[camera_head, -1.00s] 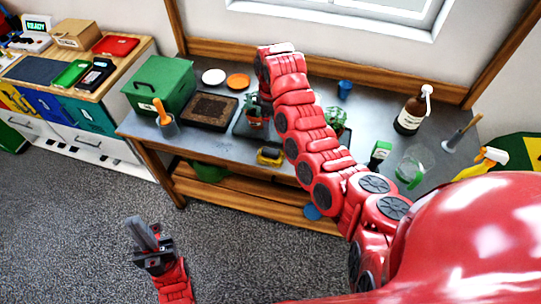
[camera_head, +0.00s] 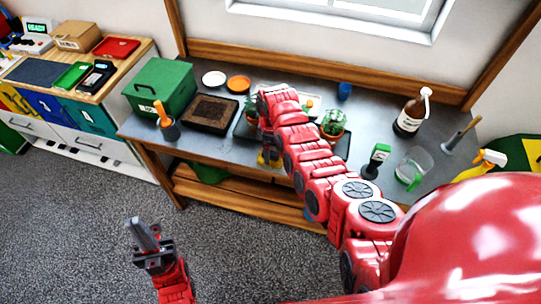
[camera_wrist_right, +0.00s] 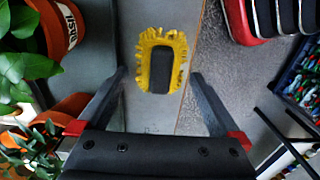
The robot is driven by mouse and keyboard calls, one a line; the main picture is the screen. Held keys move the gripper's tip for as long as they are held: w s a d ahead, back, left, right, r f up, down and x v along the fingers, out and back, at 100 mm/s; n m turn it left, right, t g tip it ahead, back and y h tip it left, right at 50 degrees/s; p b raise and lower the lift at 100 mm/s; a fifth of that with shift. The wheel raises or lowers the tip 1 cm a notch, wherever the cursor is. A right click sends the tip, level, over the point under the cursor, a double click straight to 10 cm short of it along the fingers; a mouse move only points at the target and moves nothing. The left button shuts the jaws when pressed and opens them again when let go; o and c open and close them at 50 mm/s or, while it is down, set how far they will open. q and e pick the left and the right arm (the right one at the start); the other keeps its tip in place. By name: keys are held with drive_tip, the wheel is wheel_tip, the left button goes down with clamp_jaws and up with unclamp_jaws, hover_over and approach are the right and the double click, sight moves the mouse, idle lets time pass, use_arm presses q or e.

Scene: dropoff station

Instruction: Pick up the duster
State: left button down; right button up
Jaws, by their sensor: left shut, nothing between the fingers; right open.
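The duster (camera_wrist_right: 161,60) has a yellow fringe around a dark oblong pad. In the right wrist view it lies near the grey worktop's edge, ahead of and between the fingers of my right gripper (camera_wrist_right: 158,78). That gripper is open and empty, with the duster apart from its fingers. In the head view the duster (camera_head: 263,159) is at the front edge of the bench, partly hidden by my right arm and gripper. My left gripper (camera_head: 144,236) is shut and empty, held over the carpet at the lower left, far from the bench.
Potted plants (camera_head: 332,124) stand by my right arm; one terracotta pot (camera_wrist_right: 70,25) is close to it. A soil tray (camera_head: 209,113), green box (camera_head: 160,87), brown bottle (camera_head: 410,115) and glass jug (camera_head: 414,163) are also on the bench. The carpet in front is clear.

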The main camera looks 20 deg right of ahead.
sight(271, 153)
drive_tip(key=shift+f+b, duration=0.3)
drive_tip(key=shift+f, duration=1.6)
drive_tip(key=c, duration=1.3)
